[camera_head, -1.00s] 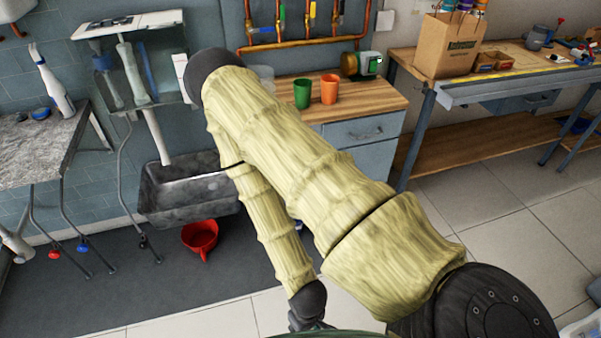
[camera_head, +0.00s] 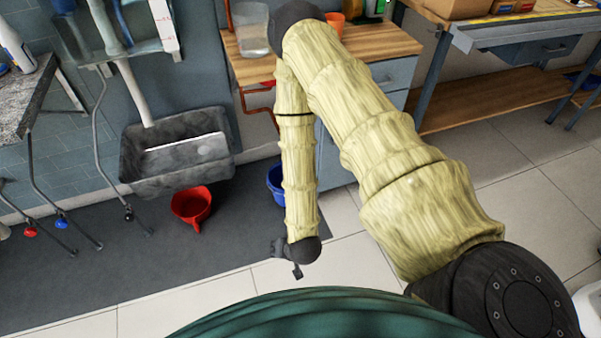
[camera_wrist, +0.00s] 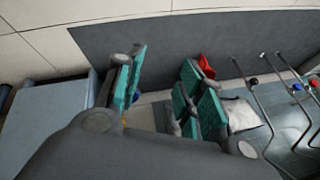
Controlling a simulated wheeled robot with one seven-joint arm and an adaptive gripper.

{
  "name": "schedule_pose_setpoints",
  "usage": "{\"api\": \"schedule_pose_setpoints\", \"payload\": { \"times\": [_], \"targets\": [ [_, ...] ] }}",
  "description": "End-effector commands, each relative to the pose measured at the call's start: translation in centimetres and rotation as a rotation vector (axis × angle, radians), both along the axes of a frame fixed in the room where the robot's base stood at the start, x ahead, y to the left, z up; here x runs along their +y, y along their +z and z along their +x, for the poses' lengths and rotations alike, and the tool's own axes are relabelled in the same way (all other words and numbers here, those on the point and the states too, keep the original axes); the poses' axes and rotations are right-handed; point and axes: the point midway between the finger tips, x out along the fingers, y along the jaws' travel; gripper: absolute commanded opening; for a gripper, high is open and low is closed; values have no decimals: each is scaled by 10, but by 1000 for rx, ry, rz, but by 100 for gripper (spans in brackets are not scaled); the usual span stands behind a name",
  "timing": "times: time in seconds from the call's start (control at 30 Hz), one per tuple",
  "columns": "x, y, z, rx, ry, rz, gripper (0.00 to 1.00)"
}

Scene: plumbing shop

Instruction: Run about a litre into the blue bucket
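The blue bucket (camera_head: 275,183) stands on the floor by the drawer cabinet, partly hidden behind my forearm in the head view. A small patch of blue (camera_wrist: 136,96) beside the left finger in the wrist view may be the same bucket; too little shows to be sure. My gripper (camera_wrist: 167,78) has its teal fingers spread wide, with nothing visible between them. In the head view it is mostly hidden at the low end of my arm, in front of the bucket and apart from it. A dark trough sink (camera_head: 150,180) is on the wall to the left.
A red vessel with a handle (camera_head: 191,205) stands below the sink and shows in the wrist view (camera_wrist: 206,66). Bent pipes with black (camera_head: 128,215), blue (camera_head: 62,223) and red (camera_head: 30,232) ends stand left. A clear container (camera_head: 250,32) is on the wooden counter. Dark mat and tiles offer free floor.

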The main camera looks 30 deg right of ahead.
Motion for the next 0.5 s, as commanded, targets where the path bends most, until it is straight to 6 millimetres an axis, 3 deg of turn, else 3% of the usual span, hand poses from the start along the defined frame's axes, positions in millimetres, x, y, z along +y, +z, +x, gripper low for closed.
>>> {"api": "schedule_pose_setpoints", "payload": {
  "times": [0.03,0.1,0.27,0.5],
  "targets": [
    [-3,-23,17,-44,-50,18,38],
    [-7,-35,39,-105,-118,46,38],
    [-20,-59,88,-245,-270,111,38],
    [-54,-86,154,-461,-496,214,38]
  ]
}}
